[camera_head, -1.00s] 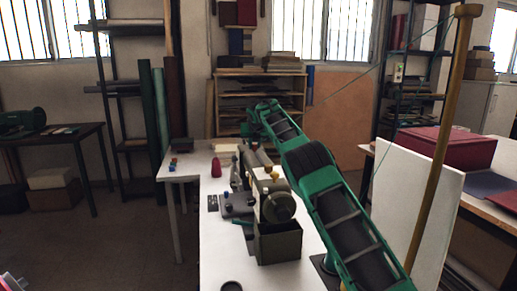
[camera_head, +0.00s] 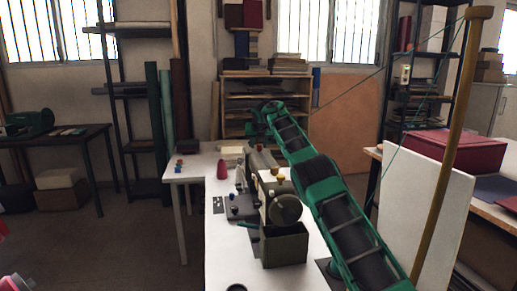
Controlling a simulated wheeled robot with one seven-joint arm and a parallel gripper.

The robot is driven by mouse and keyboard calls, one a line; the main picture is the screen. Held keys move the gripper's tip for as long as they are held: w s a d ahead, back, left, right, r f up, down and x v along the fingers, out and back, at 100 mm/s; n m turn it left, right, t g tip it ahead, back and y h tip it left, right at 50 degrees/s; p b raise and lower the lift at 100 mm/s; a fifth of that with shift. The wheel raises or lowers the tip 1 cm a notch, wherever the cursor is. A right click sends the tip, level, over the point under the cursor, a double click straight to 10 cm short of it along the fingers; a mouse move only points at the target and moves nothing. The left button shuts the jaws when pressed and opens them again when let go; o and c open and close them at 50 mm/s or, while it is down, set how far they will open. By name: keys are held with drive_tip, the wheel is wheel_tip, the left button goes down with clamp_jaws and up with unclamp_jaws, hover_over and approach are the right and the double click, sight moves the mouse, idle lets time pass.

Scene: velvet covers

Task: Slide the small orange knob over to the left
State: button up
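A small yellow-orange knob (camera_head: 279,178) shows on top of the grey-beige machine (camera_head: 285,209) on the white table, above its round wheel. It is too small to tell its exact shape or any slot it slides in. A smaller orange piece (camera_head: 180,162) lies at the far left corner of the same table; I cannot tell whether it is a knob. No gripper fingers can be made out. Pink and grey parts show at the lower left edge, cut off by the frame, and I cannot tell what they belong to.
The white table (camera_head: 222,267) also bears a dark open box (camera_head: 286,250) and a red cone (camera_head: 222,169). A brown pole (camera_head: 447,140) stands at right. The floor at left is open.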

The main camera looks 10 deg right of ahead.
drive_tip(key=shift+d+f, duration=0.15)
drive_tip(key=shift+f, duration=0.05)
drive_tip(key=shift+s+r, duration=0.1)
drive_tip(key=v, duration=1)
drive_tip(key=shift+r, duration=0.15)
